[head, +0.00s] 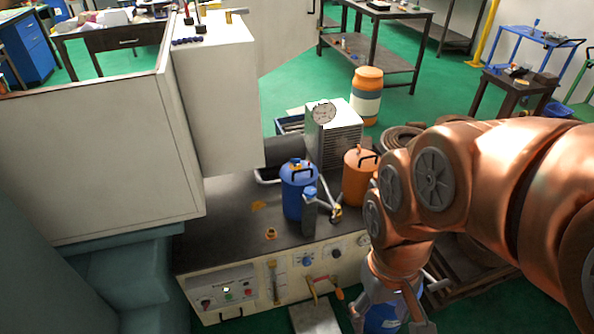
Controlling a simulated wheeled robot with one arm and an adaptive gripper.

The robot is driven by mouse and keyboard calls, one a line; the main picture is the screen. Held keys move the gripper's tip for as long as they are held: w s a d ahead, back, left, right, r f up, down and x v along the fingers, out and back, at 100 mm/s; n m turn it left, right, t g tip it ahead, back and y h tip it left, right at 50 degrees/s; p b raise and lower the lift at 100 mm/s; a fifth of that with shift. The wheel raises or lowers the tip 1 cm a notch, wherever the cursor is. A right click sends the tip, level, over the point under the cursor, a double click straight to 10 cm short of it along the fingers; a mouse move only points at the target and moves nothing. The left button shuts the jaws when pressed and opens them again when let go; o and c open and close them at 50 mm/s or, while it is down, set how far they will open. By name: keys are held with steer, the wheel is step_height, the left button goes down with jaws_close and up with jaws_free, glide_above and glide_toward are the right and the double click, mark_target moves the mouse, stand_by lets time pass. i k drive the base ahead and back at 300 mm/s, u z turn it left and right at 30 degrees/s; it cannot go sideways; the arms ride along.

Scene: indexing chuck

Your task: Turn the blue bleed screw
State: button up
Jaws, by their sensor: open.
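My gripper (392,318) is at the lower right, pointing down, with its fingers spread apart and nothing seen between them. It is to the right of the machine's front panel and apart from it. A small blue knob (306,260) sits on the cream front panel. A blue cap (310,191) tops a dark grey upright body (310,217) beside the blue tank (292,205). I cannot tell which of these, if either, is the blue bleed screw. The fingertips are partly cut off by the bottom edge.
An orange canister (357,186) and a brass fitting (336,214) stand on the dark machine top (225,222). A blue container (383,320) is behind my gripper. A grey finned box with a gauge (323,112) stands behind.

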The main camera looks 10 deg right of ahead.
mark_target(295, 161)
steer(key=u, duration=2.5)
steer(key=k, duration=0.95)
steer(key=z, duration=1)
steer(key=i, duration=1)
